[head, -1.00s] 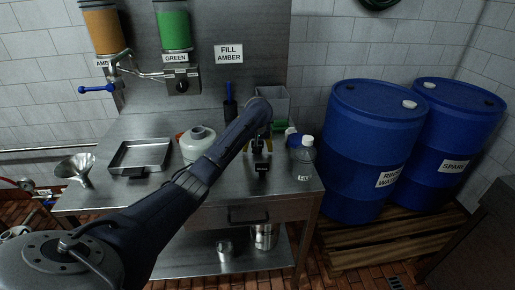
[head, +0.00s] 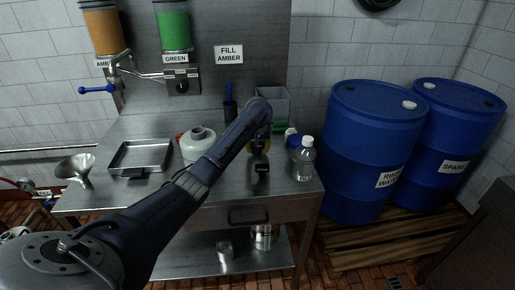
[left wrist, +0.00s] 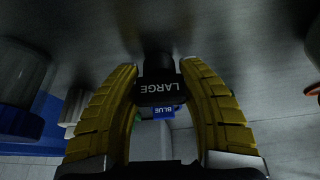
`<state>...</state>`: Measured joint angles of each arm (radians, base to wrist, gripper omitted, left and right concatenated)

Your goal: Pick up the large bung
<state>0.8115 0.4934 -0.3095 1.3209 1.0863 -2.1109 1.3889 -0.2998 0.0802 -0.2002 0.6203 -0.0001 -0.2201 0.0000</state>
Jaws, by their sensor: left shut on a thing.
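The large bung (left wrist: 160,88) is black and carries a white "LARGE" label. In the left wrist view it sits between the two yellow fingers of my left gripper (left wrist: 160,70), which is shut on it. In the head view my left gripper (head: 259,147) is over the steel bench, near its front right part, partly hidden by my forearm. I cannot tell from these views how far the bung is from the bench top. My right gripper is not in view.
A clear bottle (head: 303,160) with a white cap stands to the right of the gripper. A white round container (head: 197,145) is to its left. A grey bin (head: 272,103) stands behind.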

